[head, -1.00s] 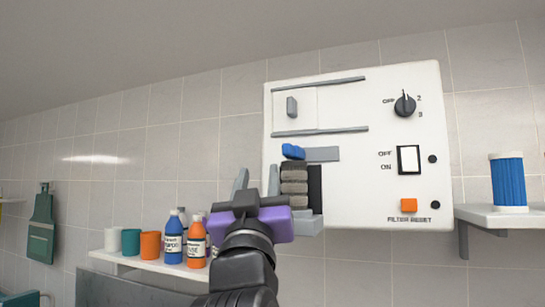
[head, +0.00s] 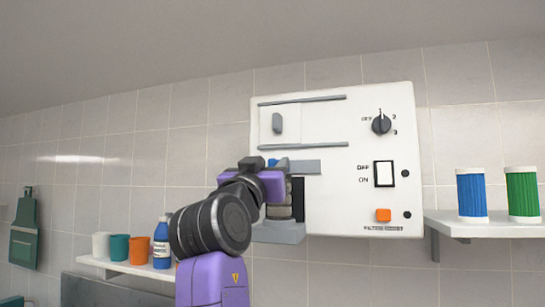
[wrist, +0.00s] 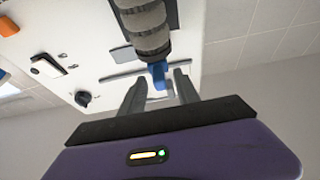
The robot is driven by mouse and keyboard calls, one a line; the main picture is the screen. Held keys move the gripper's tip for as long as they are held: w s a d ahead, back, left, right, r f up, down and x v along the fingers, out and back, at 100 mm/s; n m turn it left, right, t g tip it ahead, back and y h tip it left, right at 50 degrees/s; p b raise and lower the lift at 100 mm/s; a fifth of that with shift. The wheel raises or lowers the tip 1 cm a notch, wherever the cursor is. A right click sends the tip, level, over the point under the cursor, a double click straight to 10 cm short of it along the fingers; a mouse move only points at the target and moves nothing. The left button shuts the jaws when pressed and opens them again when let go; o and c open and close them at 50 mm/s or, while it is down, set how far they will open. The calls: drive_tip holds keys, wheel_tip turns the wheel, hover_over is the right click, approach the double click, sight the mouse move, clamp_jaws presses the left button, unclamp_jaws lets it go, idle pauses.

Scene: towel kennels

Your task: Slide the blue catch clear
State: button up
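My arm hides part of the catch and stack in the head view. In the wrist view, the blue catch (wrist: 158,76) shows between the fingertips of my gripper (wrist: 160,80), at the end of the filter stack (wrist: 147,28). The fingers are apart, with a small gap visible on either side of the catch. My gripper (head: 283,176) is at about the catch's height in the head view.
The unit carries a knob (head: 381,124), a rocker switch (head: 384,174) and an orange button (head: 383,215). A grey ledge (head: 280,233) juts out below the stack. A right shelf (head: 480,225) holds blue and green cylinders. A left shelf (head: 125,268) holds cups and bottles.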

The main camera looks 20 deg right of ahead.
drive_tip(key=shift+x, duration=0.95)
clamp_jaws()
idle(0.7)
